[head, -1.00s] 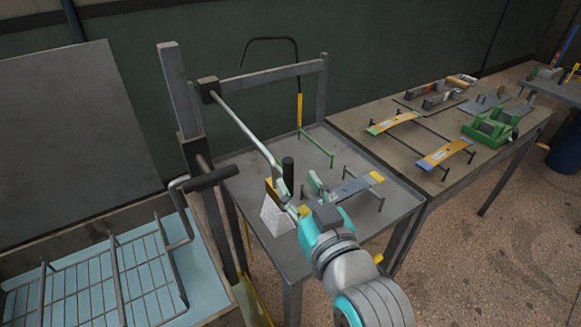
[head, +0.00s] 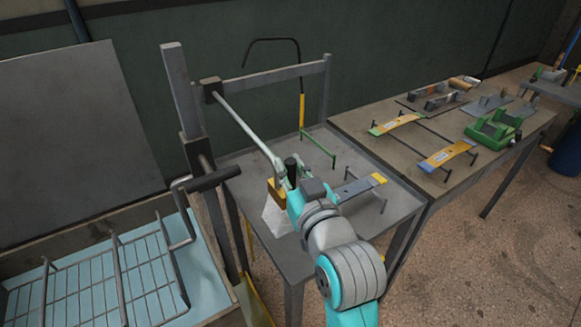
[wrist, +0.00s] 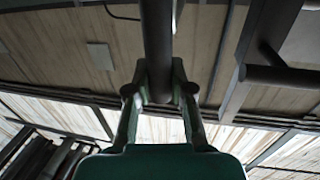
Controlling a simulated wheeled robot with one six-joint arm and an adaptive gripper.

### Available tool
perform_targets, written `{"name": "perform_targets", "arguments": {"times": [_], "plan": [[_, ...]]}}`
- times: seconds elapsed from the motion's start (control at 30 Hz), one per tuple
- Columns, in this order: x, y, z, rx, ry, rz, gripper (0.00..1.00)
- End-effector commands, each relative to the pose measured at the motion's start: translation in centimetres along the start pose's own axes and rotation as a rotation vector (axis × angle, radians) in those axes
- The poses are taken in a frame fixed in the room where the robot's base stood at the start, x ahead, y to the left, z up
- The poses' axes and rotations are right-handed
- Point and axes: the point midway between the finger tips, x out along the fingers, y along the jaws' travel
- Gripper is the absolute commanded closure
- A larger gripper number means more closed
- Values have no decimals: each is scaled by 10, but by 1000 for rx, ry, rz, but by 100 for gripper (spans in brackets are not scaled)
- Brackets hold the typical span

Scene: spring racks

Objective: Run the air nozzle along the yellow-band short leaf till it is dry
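The short leaf (head: 357,187) is a grey strip with yellow bands, resting on pegs on the near metal table; my arm hides its left end. A dark upright cylinder (head: 290,163) stands by a yellow block (head: 278,188) on a pale tapered stand (head: 277,213). It may be the air nozzle's grip; no nozzle tip is clear. My gripper (head: 292,176) is at this cylinder. In the wrist view, my gripper (wrist: 160,82) has its fingers on both sides of the dark cylinder (wrist: 158,35), apparently touching it.
A dark bar handle (head: 205,180) and a wire rack (head: 95,280) over a blue tray are at left. More leaves (head: 446,154) and green tools (head: 493,127) lie on the right bench (head: 365,135).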

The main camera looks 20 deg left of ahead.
Motion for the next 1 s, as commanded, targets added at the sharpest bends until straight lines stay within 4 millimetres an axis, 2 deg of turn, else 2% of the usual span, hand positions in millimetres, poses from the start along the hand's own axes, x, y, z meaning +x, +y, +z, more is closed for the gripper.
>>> {"name": "perform_targets", "arguments": {"times": [0.27, 0.47, 0.67, 1.0], "plan": [[0, 2, 0, 0, 0, 0, 100], [4, 24, 0, 0, 0, 4, 100], [14, 75, -1, 0, 1, 8, 100], [37, 194, -1, 2, -1, 7, 100]]}}
